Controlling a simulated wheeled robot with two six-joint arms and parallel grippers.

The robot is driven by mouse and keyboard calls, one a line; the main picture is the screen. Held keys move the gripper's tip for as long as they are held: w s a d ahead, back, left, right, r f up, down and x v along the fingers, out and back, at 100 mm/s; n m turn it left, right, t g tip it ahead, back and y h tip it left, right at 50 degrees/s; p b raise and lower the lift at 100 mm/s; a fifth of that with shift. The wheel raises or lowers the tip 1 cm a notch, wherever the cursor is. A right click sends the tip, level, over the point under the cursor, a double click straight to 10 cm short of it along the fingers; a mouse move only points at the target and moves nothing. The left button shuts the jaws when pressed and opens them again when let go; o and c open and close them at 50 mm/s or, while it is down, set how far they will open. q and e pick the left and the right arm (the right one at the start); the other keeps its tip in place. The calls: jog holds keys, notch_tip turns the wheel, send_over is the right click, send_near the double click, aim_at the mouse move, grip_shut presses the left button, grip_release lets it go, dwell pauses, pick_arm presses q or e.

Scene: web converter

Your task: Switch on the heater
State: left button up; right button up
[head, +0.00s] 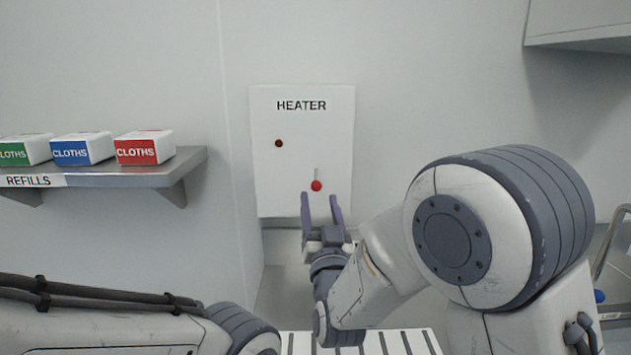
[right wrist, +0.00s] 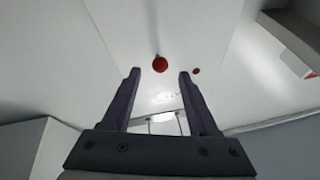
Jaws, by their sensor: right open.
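The heater panel (head: 302,120) is a white plate on the back wall marked HEATER. A small dark red-brown lamp (head: 278,143) sits at its left. Below the middle is a lever with a red round knob (head: 316,186), its thin stem pointing up from the knob. My right gripper (head: 320,198) is open, its purple fingers pointing up just below the knob. In the right wrist view the knob (right wrist: 160,63) shows between and beyond the open fingertips, apart from them as far as I can tell. My left gripper is not in view.
A metal shelf (head: 190,160) marked REFILLS at the left holds green, blue and red cloth boxes (head: 145,147). A grey cabinet edge (head: 580,40) hangs at the upper right. A slatted white surface (head: 400,343) lies below. The wall around the panel is clear.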

aim_at(317, 189)
jog(key=p+x, duration=0.1)
jog(key=x, duration=0.4)
jog(key=shift+w+r, duration=0.1)
jog(key=shift+w, duration=0.25)
grip_shut()
jog(key=shift+p, duration=0.3)
